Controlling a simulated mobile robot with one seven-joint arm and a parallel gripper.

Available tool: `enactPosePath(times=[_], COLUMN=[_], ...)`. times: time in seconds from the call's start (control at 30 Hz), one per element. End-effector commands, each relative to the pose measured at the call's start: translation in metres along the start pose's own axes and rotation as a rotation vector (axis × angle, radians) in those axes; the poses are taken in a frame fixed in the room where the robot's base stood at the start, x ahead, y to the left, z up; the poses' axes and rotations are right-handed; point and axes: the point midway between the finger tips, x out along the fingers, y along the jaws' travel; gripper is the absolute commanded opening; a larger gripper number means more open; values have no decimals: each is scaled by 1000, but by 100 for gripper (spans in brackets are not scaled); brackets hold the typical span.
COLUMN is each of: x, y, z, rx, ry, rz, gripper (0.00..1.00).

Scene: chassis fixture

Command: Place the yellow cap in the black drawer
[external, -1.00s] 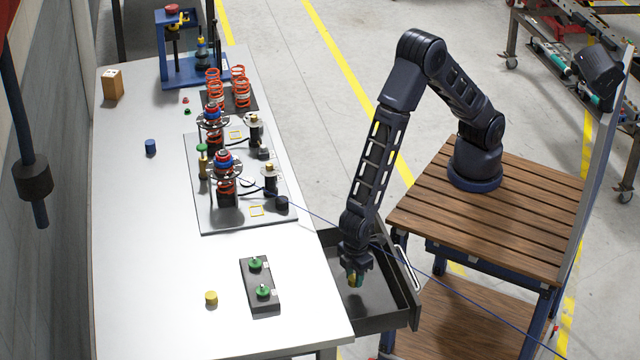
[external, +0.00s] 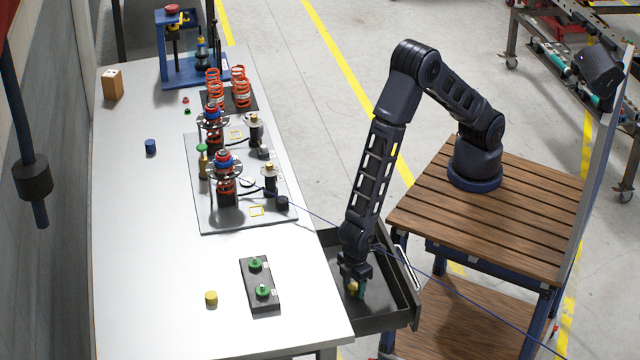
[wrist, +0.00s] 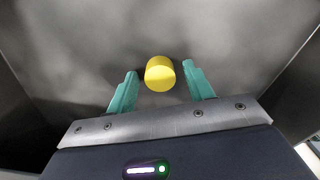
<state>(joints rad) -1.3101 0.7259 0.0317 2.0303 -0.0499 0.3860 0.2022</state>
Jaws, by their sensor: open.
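The black drawer (external: 385,323) is pulled out from the right side of the white table, and its grey floor (wrist: 230,35) fills much of the wrist view. A yellow cap (wrist: 160,74) is inside the drawer, between the teal fingers of my gripper (wrist: 160,92). The fingers are open, with a gap on each side of the cap. In the external view my gripper (external: 355,290) points down inside the drawer with the yellow cap (external: 352,287) between its fingers. Whether the cap rests fully on the floor is hard to tell.
A second yellow cap (external: 211,298) stands on the table, left of a dark block with green knobs (external: 250,284). A blue cap (external: 150,147) is farther back. The drawer walls surround my gripper closely, and a thin blue cable (external: 330,230) crosses above the drawer.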

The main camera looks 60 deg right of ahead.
Motion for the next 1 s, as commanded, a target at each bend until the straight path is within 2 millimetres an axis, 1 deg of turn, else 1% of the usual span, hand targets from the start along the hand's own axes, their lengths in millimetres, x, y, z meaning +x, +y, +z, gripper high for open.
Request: enactPosePath(times=[0.17, 0.27, 0.37, 0.73, 0.9, 1.0], x=[-3, -12, -25, -92, -113, -119], y=[0, 0, 0, 0, 0, 0], z=[0, -1, -1, -1, -1, 0], rx=[0, 0, 0, 0, 0, 0], ry=[1, 3, 3, 3, 2, 0], rz=[0, -1, 0, 0, 0, 0], gripper=[52, 52, 52, 52, 52, 52])
